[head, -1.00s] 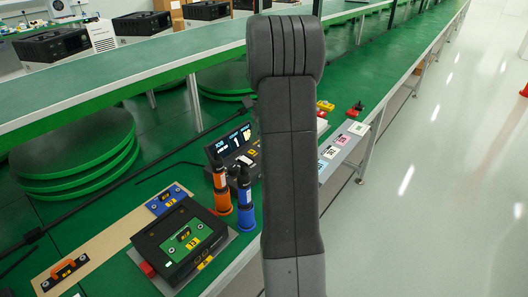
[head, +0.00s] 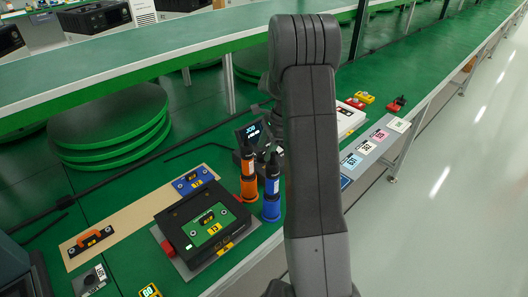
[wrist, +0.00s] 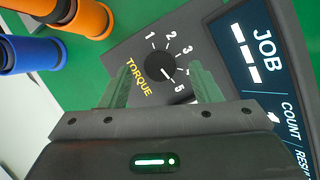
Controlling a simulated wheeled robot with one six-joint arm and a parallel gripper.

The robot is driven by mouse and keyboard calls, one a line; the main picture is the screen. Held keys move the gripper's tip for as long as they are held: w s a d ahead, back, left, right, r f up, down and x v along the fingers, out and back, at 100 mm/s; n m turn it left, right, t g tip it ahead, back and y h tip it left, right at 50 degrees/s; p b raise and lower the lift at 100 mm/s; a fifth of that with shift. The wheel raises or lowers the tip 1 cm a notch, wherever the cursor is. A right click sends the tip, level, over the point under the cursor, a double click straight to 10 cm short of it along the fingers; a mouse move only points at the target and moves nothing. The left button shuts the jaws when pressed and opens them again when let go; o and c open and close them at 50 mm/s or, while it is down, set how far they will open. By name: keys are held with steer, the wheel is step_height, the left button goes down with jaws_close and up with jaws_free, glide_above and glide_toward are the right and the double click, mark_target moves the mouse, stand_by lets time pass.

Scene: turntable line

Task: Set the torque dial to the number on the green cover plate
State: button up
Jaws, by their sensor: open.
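The torque dial (wrist: 158,67) is a round black knob on a dark console, with the yellow word TORQUE and white numbers 1 to 5 around it in the wrist view. Its white mark seems to point towards the 5 side; the exact setting is unclear. My gripper (wrist: 162,78) is open, with one finger on each side of the knob; I cannot tell whether they touch it. In the head view my arm hides the dial and the gripper. The green cover plate (head: 203,235) lies on a black housing (head: 176,222); its small yellow label is too small to read surely.
The console screen (wrist: 262,75) reads JOB, right of the dial. Orange (head: 249,182) and blue (head: 272,190) upright tools stand close to the console. A blue plate (head: 184,186) and an orange-handled part (head: 90,238) lie on a tan strip. Number cards (head: 367,145) lie right of my arm.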

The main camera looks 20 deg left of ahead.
steer(key=shift+x, duration=1.05)
steer(key=c, duration=1)
